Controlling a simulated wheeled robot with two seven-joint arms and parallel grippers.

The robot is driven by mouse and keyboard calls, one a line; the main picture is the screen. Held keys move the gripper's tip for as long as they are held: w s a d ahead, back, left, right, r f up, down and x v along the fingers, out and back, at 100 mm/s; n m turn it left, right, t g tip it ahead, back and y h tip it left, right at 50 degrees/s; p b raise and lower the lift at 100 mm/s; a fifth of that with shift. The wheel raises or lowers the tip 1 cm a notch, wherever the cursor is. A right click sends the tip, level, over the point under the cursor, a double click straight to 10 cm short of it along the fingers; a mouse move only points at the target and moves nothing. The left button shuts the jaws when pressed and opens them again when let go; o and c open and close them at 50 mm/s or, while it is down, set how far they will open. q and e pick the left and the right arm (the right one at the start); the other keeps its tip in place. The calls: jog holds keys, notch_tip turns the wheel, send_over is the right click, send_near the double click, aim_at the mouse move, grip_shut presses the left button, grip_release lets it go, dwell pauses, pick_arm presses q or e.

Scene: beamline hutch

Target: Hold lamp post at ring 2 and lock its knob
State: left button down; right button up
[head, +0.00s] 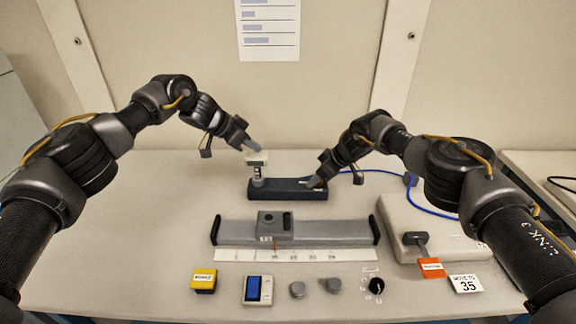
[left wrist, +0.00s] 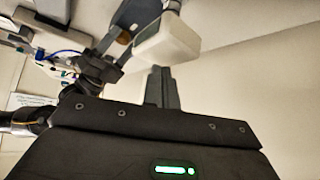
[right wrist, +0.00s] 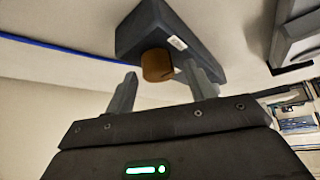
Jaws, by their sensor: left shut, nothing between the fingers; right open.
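The lamp post (head: 258,172) stands upright at the left end of a dark base block (head: 285,190), with a pale lamp head (head: 257,158) on top. In the left wrist view the white lamp head (left wrist: 168,40) is large, just beyond the fingertips. My left gripper (head: 252,146) is shut and empty beside the head; contact is unclear. My right gripper (head: 316,184) is open at the block's right end. In the right wrist view a brown knob (right wrist: 157,65) on the block end (right wrist: 150,30) lies ahead, between the open fingers' lines. The rings on the post are too small to tell.
In front lies a grey rail (head: 340,230) with a carriage (head: 275,225) and a scale strip. Nearer are a yellow box (head: 204,280), a blue-screen meter (head: 257,290), small knobs and a dial (head: 376,286). A box with a lever (head: 415,238) stands right; a blue cable (head: 385,172) runs behind.

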pick_arm(q)
jog(key=shift+f, duration=1.2)
pick_arm(e)
jog(key=shift+n+g+y, duration=0.4)
jog(key=shift+n+g, duration=0.3)
jog(key=shift+n, duration=0.6)
